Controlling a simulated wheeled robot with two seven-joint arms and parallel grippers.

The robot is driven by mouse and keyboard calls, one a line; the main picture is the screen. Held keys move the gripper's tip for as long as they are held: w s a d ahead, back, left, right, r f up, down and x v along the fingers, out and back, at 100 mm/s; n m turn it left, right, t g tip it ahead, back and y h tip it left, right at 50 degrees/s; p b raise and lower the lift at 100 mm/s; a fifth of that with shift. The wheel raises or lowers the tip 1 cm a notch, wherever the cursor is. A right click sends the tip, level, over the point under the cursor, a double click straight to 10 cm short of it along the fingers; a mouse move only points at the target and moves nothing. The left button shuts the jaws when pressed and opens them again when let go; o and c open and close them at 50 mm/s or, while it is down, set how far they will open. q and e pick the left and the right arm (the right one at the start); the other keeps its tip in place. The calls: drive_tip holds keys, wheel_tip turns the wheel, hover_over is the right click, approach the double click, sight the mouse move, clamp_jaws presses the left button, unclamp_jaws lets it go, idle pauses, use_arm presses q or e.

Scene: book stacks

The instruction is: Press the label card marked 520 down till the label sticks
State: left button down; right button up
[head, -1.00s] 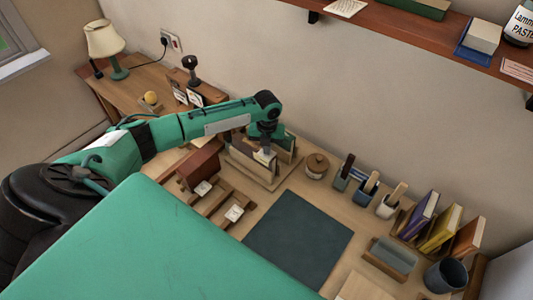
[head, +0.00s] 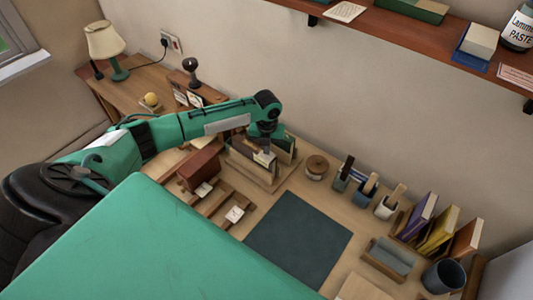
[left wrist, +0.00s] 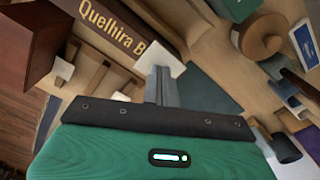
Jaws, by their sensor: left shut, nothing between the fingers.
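My left gripper (head: 266,148) points down at the books in the wooden holder at the back of the desk. In the left wrist view, its fingers (left wrist: 162,78) are shut, with nothing between them. A white label card (head: 263,158) is at the fingertips, against the lower part of a brown book (head: 243,152). In the left wrist view, this card (left wrist: 148,62) is partly hidden behind the fingers, beside the book lettered "Quelhira B" (left wrist: 105,28). I cannot read its number, nor tell whether the fingers touch it. My right gripper is not in view.
Two more white cards (head: 203,189) (head: 234,214) lie on wooden strips beside a red-brown block (head: 199,166). A dark mat (head: 298,240) covers the desk's middle. A round lidded pot (head: 316,167) and tool holders (head: 343,177) stand right of the book holder.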

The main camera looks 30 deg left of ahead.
use_arm(q)
drive_tip(key=shift+r+p, duration=2.45)
drive_tip(key=shift+r, duration=0.55)
drive_tip(key=shift+s+f, duration=0.1)
